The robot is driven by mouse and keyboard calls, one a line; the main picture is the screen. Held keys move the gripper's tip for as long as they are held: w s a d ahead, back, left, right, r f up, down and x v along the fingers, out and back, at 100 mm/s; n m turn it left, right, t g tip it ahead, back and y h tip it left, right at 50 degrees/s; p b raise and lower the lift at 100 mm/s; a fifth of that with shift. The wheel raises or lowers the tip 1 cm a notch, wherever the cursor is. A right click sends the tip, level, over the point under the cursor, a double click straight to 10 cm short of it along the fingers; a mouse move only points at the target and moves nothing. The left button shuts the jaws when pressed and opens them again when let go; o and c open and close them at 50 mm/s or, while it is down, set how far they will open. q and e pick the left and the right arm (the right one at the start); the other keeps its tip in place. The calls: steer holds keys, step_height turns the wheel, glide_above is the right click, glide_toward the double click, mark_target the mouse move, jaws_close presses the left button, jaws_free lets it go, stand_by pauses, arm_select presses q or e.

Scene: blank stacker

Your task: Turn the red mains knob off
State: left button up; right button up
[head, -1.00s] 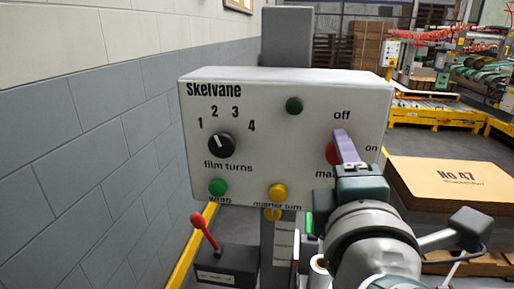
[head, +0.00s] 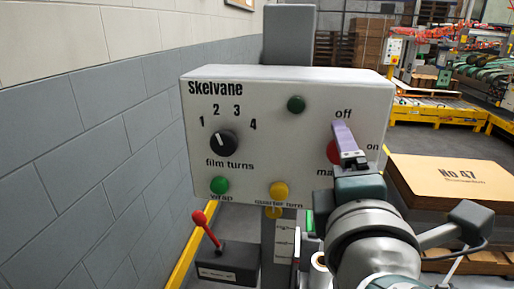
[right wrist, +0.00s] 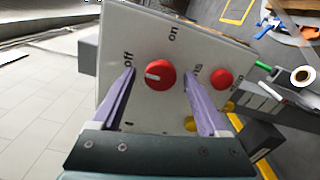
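The red mains knob (right wrist: 160,74) is on the white Skelvane panel (right wrist: 145,25). In the right wrist view its white mark points left, to the side of the "off" label, with "on" above. In the head view the knob (head: 333,152) is partly hidden by my right gripper (head: 344,133). My right gripper (right wrist: 161,72) is open, its purple fingers on either side of the knob with gaps showing on both sides. How deep the tips reach cannot be told. My left gripper is not in view.
The panel also carries the film turns knob (head: 223,143), a green button (head: 219,185), a yellow button (head: 279,190) and a dark green lamp (head: 296,104). Another red round part (right wrist: 221,78) lies near the right finger.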

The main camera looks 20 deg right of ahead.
steer(key=b+v, duration=0.2)
steer(key=v, duration=0.8)
steer(key=shift+b, duration=0.35)
steer(key=shift+d, duration=0.1)
